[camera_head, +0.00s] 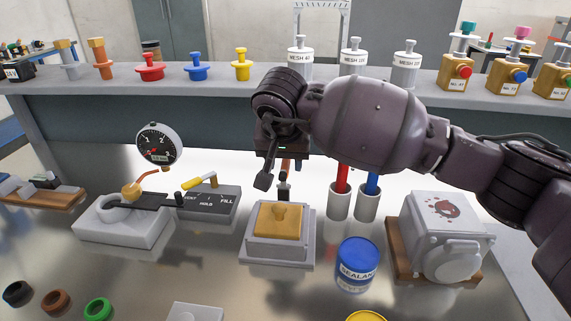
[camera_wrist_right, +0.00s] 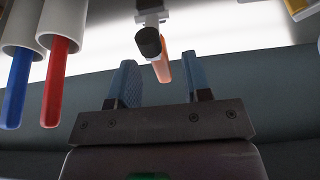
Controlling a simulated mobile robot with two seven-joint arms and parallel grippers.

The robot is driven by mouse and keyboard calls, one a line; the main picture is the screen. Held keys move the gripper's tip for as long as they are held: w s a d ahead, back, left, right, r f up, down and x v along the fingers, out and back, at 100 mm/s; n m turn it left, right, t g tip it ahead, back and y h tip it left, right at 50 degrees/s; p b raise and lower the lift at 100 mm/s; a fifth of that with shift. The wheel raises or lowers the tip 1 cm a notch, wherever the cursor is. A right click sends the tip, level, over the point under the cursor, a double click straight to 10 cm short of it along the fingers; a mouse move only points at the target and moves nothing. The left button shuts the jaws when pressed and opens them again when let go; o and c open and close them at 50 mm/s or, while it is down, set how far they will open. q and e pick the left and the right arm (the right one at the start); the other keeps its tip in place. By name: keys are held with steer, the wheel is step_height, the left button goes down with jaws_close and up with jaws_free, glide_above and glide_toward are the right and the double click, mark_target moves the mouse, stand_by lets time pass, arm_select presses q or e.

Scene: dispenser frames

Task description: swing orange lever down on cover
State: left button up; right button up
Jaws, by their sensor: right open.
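The orange lever (camera_head: 285,165) stands up from a metal clamp behind the yellow-orange cover block (camera_head: 264,220), which sits on a light grey base (camera_head: 277,252). My right gripper (camera_head: 281,168) is above and behind the cover, at the lever, and hides much of it. In the right wrist view the lever (camera_wrist_right: 161,68), with a black part on it, shows in the gap between the two blue finger pads of the open gripper (camera_wrist_right: 160,80). It appears apart from both pads; depth is hard to judge. My left gripper is not in view.
A red rod and a blue rod stand in white holders (camera_head: 340,203) right of the cover. A blue-lidded sealant can (camera_head: 358,252) and a grey box on a wooden base (camera_head: 447,235) are nearby. A gauge fixture (camera_head: 125,222) is left. A shelf (camera_head: 220,98) runs behind.

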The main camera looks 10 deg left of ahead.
steer(key=shift+x, duration=0.75)
steer(key=shift+c, duration=0.2)
jaws_close()
